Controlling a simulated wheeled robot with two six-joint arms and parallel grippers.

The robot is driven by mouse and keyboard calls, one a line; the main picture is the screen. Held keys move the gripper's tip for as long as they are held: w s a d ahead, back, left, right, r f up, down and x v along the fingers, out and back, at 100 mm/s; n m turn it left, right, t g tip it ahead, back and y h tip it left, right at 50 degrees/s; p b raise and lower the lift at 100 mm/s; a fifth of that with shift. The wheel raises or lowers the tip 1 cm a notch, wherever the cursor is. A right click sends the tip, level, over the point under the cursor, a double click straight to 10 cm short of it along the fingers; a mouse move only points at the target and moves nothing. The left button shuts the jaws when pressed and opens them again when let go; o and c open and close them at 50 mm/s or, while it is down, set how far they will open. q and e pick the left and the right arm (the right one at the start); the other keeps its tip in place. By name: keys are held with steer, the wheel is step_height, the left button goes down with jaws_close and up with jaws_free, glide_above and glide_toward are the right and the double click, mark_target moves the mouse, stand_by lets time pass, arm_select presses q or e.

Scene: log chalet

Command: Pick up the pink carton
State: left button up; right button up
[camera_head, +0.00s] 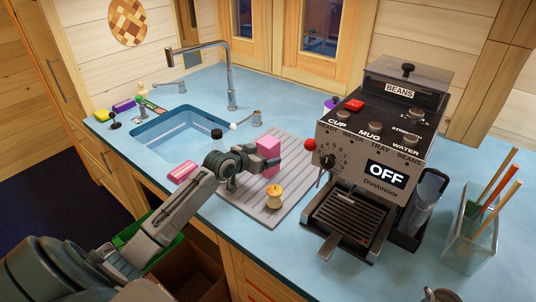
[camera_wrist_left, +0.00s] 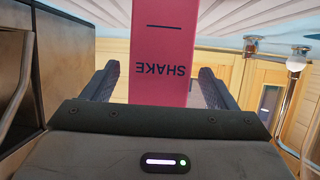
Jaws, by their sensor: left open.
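The pink carton (camera_head: 267,146) stands upright on the grey ribbed drainboard (camera_head: 240,196) between the sink and the coffee machine. My left gripper (camera_head: 262,162) reaches it from the left, and a finger hides part of its middle. In the left wrist view the carton (camera_wrist_left: 166,45), with upside-down "SHAKE" lettering, lies between the two fingers of my left gripper (camera_wrist_left: 160,82). My right gripper is not in view.
A yellow-orange object (camera_head: 274,197) sits on the drainboard just in front of the carton. The coffee machine (camera_head: 376,150) stands close on the right. The sink (camera_head: 180,128) lies behind left, with a tall tap (camera_head: 229,80). A pink-and-white packet (camera_head: 183,172) lies left of my gripper.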

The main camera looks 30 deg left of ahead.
arm_select(q)
steer(key=shift+x, duration=1.45)
steer(key=shift+s+r, duration=0.1)
steer(key=shift+c, duration=0.7)
steer(key=c, duration=0.9)
steer(key=shift+r, duration=0.1)
steer(key=shift+r, duration=0.25)
steer(key=r+b, duration=0.2)
steer(key=shift+s+a+r, duration=0.1)
steer(key=shift+s+r, duration=0.15)
steer(key=shift+s, duration=0.15)
steer(key=shift+s+a+r+p, duration=0.15)
steer(key=shift+s+a+r, duration=0.2)
steer(key=shift+s, duration=2.15)
steer(key=shift+s+a+r+p, duration=0.25)
steer(key=shift+s+a, duration=0.25)
steer(key=shift+s, duration=1.95)
steer(key=shift+s+a+r+p, duration=0.1)
steer(key=shift+s+a+r, duration=0.25)
steer(key=shift+s, duration=2.15)
